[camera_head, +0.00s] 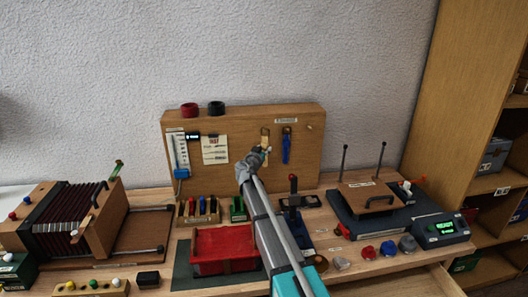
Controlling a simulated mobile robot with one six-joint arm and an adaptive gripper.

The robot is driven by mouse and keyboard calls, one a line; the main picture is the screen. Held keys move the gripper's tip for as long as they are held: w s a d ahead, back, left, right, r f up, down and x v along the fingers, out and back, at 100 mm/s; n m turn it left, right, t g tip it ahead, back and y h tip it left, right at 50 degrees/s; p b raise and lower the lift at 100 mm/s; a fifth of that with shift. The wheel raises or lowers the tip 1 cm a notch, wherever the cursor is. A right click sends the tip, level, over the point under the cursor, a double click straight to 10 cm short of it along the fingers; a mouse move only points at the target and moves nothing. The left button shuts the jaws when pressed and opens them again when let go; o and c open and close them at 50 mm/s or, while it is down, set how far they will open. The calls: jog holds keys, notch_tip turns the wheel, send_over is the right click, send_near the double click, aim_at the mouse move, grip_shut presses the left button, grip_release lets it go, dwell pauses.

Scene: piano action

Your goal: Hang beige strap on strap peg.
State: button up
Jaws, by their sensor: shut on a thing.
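The beige strap (265,136) is at the front of the upright wooden board (228,118), just left of a hanging blue strap (286,150). My gripper (262,151) is at the lower part of the beige strap, shut on it. My arm reaches up from the bottom of the picture and hides part of the board. Small pegs show on the board, one bare at the right (309,127). At this size I cannot tell whether the strap's upper end is around a peg or only in front of it.
A red tray (225,249) and a rack of coloured pieces (198,211) stand left of my arm. A dark base with two upright rods (383,154) stands to the right. A bellows box (68,216) is at the far left. The wall is close behind the board.

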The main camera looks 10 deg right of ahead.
jog(key=shift+w+f, duration=0.1)
jog(key=shift+w, duration=1.05)
jog(key=shift+w+f+b, duration=0.4)
jog(key=shift+w+b, duration=0.1)
jog(key=o, duration=1.2)
jog(key=shift+s, duration=0.1)
jog(key=v, duration=1.1)
jog(key=shift+s+a, duration=0.25)
jog(key=shift+s, duration=0.1)
